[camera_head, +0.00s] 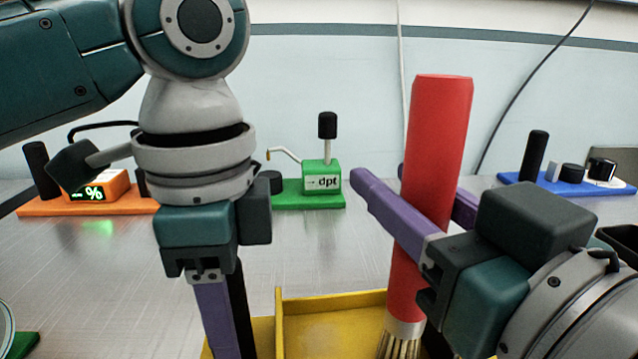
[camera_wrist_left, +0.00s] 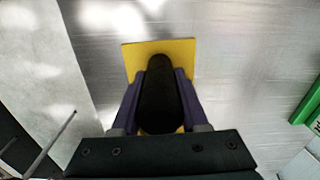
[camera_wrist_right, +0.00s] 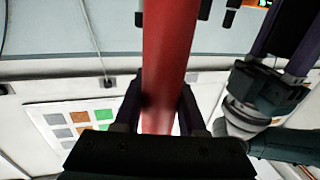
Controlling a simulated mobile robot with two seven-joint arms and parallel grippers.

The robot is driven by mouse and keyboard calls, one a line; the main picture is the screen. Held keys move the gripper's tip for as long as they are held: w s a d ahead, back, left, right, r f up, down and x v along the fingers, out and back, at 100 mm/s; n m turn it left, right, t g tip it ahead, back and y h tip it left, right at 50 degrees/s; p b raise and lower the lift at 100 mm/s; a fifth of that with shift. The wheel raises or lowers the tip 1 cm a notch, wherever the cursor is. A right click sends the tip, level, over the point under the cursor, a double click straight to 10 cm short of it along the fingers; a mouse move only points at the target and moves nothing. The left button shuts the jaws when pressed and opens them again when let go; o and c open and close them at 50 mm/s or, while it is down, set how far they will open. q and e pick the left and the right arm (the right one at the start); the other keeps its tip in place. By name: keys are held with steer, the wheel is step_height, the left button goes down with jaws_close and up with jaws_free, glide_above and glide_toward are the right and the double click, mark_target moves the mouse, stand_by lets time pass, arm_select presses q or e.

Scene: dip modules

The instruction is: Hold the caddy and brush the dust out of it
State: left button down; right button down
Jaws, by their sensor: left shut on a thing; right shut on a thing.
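The yellow caddy (camera_head: 335,297) stands at the bottom of the head view, cut off by the frame edge. A divider (camera_head: 279,322) splits it. My left gripper (camera_head: 226,340) is shut on the caddy's black handle (camera_wrist_left: 157,95), pointing down from above; yellow shows around it in the left wrist view. My right gripper (camera_head: 385,181) is shut on the red handle of the brush (camera_head: 437,130). The brush is nearly upright, leaning slightly, with pale bristles (camera_head: 399,347) down at the compartment right of the divider. I cannot tell whether they touch its floor. No dust can be made out.
Behind stand an orange module (camera_head: 120,200) with a lit % display, a green module (camera_head: 321,177) marked dpt, and a blue module (camera_head: 570,185) with black knobs. The grey table (camera_head: 300,240) is clear between them and the caddy. A green edge (camera_head: 22,345) shows at lower left.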

steer(key=shift+d, duration=0.25)
arm_select(q)
steer(key=shift+d, duration=0.2)
arm_select(e)
steer(key=shift+a, duration=4.55)
arm_select(q)
steer(key=shift+a, duration=0.1)
arm_select(e)
steer(key=w+d, duration=0.1)
steer(key=d, duration=0.8)
steer(key=shift+w+f, duration=0.15)
steer(key=shift+w, duration=0.25)
